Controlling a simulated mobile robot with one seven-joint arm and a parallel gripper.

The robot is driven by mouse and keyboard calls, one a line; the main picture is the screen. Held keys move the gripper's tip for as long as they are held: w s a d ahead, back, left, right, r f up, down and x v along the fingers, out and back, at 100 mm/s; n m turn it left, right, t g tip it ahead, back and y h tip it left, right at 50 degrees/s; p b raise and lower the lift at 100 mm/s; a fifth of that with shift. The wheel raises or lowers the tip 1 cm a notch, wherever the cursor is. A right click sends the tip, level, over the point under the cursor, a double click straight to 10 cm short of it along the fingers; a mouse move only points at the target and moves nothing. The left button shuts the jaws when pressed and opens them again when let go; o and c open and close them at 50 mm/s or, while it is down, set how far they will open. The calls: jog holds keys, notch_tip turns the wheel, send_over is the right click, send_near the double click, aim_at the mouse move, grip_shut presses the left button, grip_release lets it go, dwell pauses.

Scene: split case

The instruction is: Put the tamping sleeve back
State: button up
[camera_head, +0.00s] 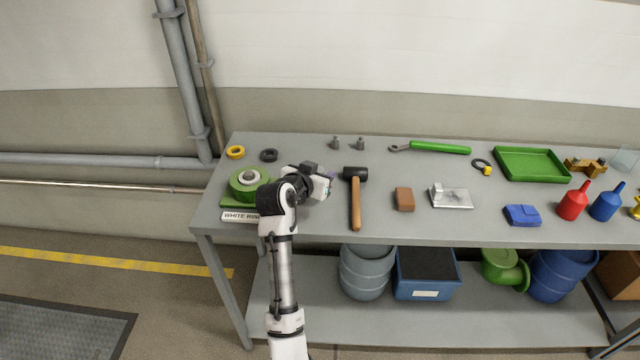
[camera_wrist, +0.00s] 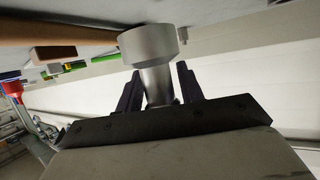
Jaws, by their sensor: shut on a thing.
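A grey metal stepped cylinder (camera_wrist: 153,46), with a wide head and a narrower neck, appears to be the tamping sleeve. My gripper (camera_wrist: 159,88) is shut on its neck in the wrist view, with a dark finger on each side. In the head view my gripper (camera_head: 322,184) is over the left part of the bench, between the green case and the mallet. The held piece is mostly hidden there by my wrist. The round green case (camera_head: 238,188) holds a pale ring (camera_head: 249,177) and sits behind a "WHITE RING" label (camera_head: 239,216).
A mallet (camera_head: 355,205) lies just right of my gripper. Yellow (camera_head: 235,152) and black (camera_head: 268,155) rings lie behind the case. Two small grey stepped pieces (camera_head: 335,143) (camera_head: 360,144) stand at the back. A brown block (camera_head: 404,199) and a metal piece (camera_head: 451,196) lie farther right.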

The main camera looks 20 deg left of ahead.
jog(key=shift+f+p, duration=0.4)
jog(key=shift+f, duration=1.65)
jog(key=shift+f, duration=0.25)
jog(key=o, duration=1.3)
jog(key=shift+r, duration=0.1)
jog(key=shift+r, duration=0.15)
